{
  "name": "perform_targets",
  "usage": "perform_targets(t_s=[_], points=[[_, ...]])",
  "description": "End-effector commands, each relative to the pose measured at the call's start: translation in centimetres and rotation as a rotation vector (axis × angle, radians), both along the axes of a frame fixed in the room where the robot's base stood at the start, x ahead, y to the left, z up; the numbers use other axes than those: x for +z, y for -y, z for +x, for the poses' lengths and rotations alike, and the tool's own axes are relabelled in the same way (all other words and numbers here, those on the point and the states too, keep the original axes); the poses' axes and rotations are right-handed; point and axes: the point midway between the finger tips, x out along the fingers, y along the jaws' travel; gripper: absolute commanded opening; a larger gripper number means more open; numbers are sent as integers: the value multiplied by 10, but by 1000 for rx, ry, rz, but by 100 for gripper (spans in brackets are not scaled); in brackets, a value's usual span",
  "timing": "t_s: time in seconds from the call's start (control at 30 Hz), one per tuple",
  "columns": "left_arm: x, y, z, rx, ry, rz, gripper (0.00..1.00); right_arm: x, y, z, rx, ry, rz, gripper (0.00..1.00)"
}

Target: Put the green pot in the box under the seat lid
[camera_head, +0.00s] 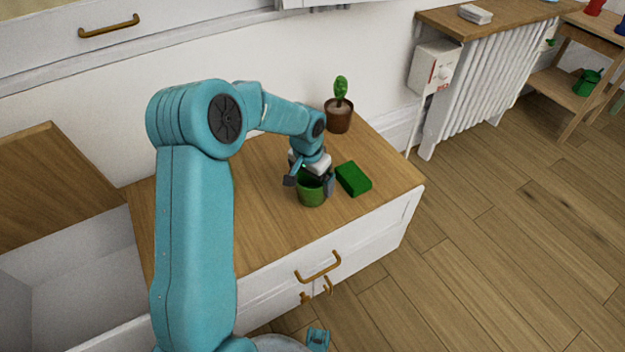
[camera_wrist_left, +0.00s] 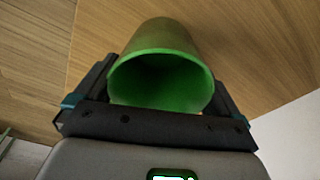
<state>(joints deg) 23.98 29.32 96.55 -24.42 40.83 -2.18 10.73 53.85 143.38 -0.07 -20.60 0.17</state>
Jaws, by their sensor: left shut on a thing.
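The green pot (camera_head: 312,192) stands on the wooden bench top, near its front edge. My left gripper (camera_head: 310,180) reaches down over it with one finger on each side and is shut on it. In the left wrist view the pot (camera_wrist_left: 160,70) sits between the two fingers of the gripper (camera_wrist_left: 160,90), its open mouth towards the camera, and looks empty. The seat box (camera_head: 85,290) is open at the left, with its wooden lid (camera_head: 45,180) raised against the wall. Part of the box is hidden behind my arm.
A green block (camera_head: 353,179) lies just right of the pot. A potted cactus (camera_head: 340,112) stands at the back of the bench (camera_head: 385,180). A radiator (camera_head: 485,90) and a shelf with a green can (camera_head: 588,82) are farther right. The floor at the right is clear.

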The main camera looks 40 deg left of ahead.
Motion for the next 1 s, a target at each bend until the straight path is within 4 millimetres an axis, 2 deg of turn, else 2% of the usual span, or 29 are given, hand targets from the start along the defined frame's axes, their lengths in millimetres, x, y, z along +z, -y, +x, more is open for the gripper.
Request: perform_targets(t_s=[0.13,0.17,0.37,0.5,0.57,0.8,1.0], points=[[-4,0,0,0,0,0,59,-3,0,0,0,1,0,100],[-4,0,0,0,0,0,100,-3,0,1,-2,2,0,100],[-3,0,0,0,0,0,100,-2,0,0,-1,1,0,100],[7,0,0,0,2,0,100,4,0,0,2,0,0,100],[18,0,-1,1,3,1,100,7,-1,-1,5,-1,0,100],[75,1,-9,0,3,1,100,26,-5,-5,20,-7,4,100],[109,1,-14,0,2,1,100,36,-5,-6,23,-9,4,100]])
